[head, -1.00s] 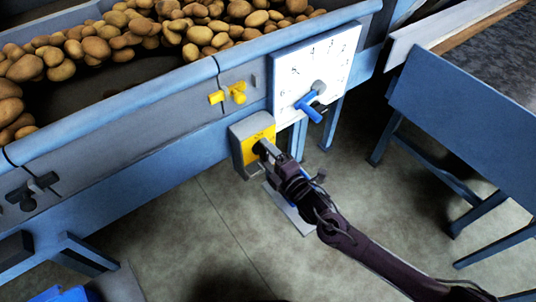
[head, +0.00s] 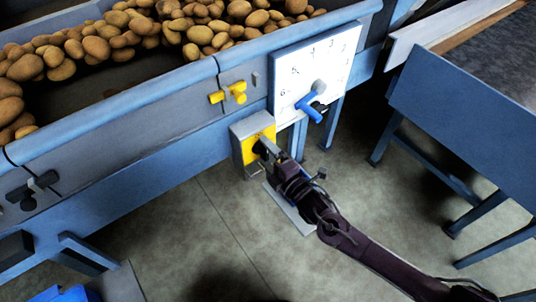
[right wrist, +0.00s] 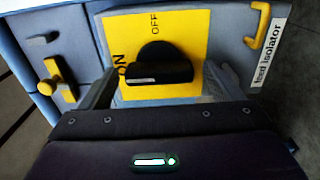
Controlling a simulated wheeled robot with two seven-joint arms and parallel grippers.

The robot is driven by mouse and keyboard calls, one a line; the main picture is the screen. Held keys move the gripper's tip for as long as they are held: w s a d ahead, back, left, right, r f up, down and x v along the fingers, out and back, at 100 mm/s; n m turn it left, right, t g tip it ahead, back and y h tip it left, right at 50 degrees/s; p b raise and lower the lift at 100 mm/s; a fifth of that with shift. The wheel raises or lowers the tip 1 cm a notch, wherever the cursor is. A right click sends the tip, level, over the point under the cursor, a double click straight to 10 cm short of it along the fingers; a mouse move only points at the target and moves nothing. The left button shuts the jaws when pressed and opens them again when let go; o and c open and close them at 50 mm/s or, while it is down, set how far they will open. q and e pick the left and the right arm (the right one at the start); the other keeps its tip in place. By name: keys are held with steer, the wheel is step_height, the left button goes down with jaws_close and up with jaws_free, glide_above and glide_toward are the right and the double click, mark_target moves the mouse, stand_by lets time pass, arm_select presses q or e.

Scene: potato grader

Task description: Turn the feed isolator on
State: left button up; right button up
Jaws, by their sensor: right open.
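The feed isolator (head: 240,155) is a grey box with a yellow plate, below the hopper's side. In the right wrist view its yellow plate (right wrist: 190,40) is marked OFF and ON, beside a "feed isolator" label (right wrist: 269,45). Its black knob (right wrist: 158,66) lies crosswise in that view, with the white-marked end toward ON. My right gripper (right wrist: 160,88) is open, with one finger on each side of the knob; contact cannot be told. In the head view my right gripper (head: 265,148) is at the box and partly hides the knob. My left gripper is not in view.
A white dial panel (head: 290,70) with a blue handle (head: 311,105) is right of and above the box. A yellow latch (head: 236,92) is above it. Potatoes (head: 95,47) fill part of the hopper. A blue table (head: 460,120) stands at right; the floor between is open.

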steer(key=v, duration=0.7)
steer(key=shift+s+d, duration=0.25)
steer(key=shift+s, duration=0.05)
stand_by(0.3)
